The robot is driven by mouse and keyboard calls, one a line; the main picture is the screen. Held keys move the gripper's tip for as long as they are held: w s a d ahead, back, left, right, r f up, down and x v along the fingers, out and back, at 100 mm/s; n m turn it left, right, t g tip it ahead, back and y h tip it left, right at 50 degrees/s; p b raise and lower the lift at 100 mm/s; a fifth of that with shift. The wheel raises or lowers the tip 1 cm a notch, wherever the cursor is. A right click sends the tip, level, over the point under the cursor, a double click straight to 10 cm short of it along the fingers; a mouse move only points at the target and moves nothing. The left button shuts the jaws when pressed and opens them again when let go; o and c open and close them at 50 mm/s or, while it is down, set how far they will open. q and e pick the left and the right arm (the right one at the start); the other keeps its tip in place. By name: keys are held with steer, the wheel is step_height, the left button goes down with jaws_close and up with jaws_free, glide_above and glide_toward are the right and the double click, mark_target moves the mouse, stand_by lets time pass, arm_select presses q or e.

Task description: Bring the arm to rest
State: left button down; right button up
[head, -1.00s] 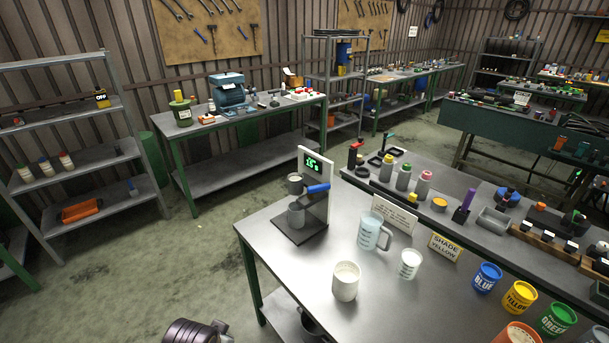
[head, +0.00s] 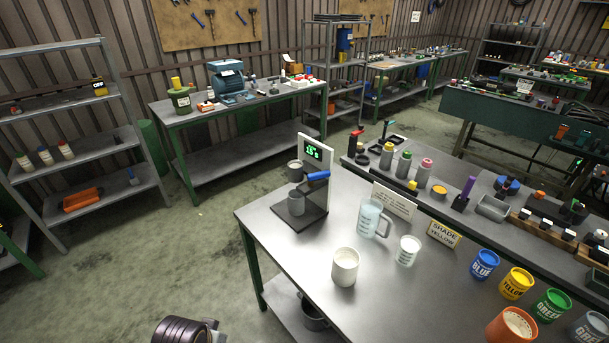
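A dark ribbed part of my own arm (head: 182,331) shows at the bottom edge of the head view, left of the steel table. It is cut off by the frame, and neither of my grippers shows. On the steel table (head: 290,243) stands a device (head: 318,180) with a lit green display and a blue handle. A grey metal cup (head: 297,204) stands on its base. A white cup (head: 345,266), a clear jug (head: 371,220) and a small beaker (head: 408,250) stand apart on the same table, all upright.
Blue (head: 485,264), yellow (head: 517,283), green (head: 551,305) and orange (head: 512,325) paint cans stand at the table's right. A "SHADE YELLOW" sign (head: 444,233) stands near them. A grey shelf (head: 72,118) is at the left. The floor (head: 140,258) between shelf and table is clear.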

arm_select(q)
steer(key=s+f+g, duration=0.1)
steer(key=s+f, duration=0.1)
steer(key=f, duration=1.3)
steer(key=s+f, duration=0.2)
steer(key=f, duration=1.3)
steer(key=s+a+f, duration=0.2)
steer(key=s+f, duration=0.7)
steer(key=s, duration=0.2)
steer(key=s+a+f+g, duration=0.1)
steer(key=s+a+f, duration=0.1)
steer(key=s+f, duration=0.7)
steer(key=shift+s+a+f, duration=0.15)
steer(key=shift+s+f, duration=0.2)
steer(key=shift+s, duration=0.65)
